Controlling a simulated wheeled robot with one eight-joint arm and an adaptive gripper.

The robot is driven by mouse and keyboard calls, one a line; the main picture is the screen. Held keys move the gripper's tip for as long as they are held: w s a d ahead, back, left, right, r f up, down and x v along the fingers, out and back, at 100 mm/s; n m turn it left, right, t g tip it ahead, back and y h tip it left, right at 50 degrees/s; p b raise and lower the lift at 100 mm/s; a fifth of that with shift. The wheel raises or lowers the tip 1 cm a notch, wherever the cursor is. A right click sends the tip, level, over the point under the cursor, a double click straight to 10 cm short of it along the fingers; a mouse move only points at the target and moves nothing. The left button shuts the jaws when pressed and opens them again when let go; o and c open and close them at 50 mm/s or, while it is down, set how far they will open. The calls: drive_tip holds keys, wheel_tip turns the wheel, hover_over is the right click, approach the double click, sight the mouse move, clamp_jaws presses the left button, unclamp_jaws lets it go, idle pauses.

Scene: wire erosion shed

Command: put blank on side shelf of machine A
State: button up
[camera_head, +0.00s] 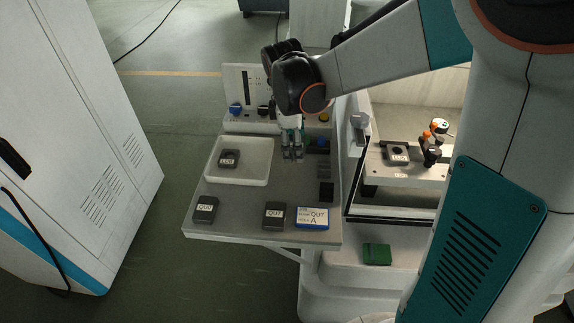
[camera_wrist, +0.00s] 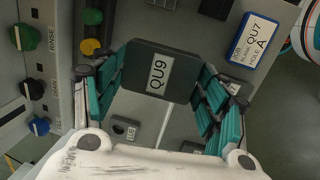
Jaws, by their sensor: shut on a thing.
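My gripper (camera_wrist: 160,90) is shut on a dark grey blank labelled QU9 (camera_wrist: 158,74), which fills the space between its teal fingers in the wrist view. In the head view my gripper (camera_head: 292,152) is over the back part of the grey side shelf (camera_head: 245,228), right of a white tray (camera_head: 210,166); the blank is hard to make out there. Whether it touches the shelf cannot be told. A similar blank (camera_head: 229,158) lies in the tray. Two more labelled blanks, one at the front left (camera_head: 205,209) and one at the front middle (camera_head: 274,215), lie on the shelf.
A blue-framed card reading QU7 and A (camera_head: 312,218) lies at the shelf's front right. A panel with knobs (camera_head: 240,85) stands behind the shelf. Dark items (camera_head: 326,192) line its right side. The machine's open bay and a green block (camera_head: 377,254) are further right.

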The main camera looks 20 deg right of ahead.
sight(295, 178)
wheel_tip(295, 178, down, 12)
drive_tip(key=b, duration=0.3)
drive_tip(key=shift+r, duration=0.15)
drive_tip(key=o, duration=1.6)
drive_tip(key=shift+o, duration=0.2)
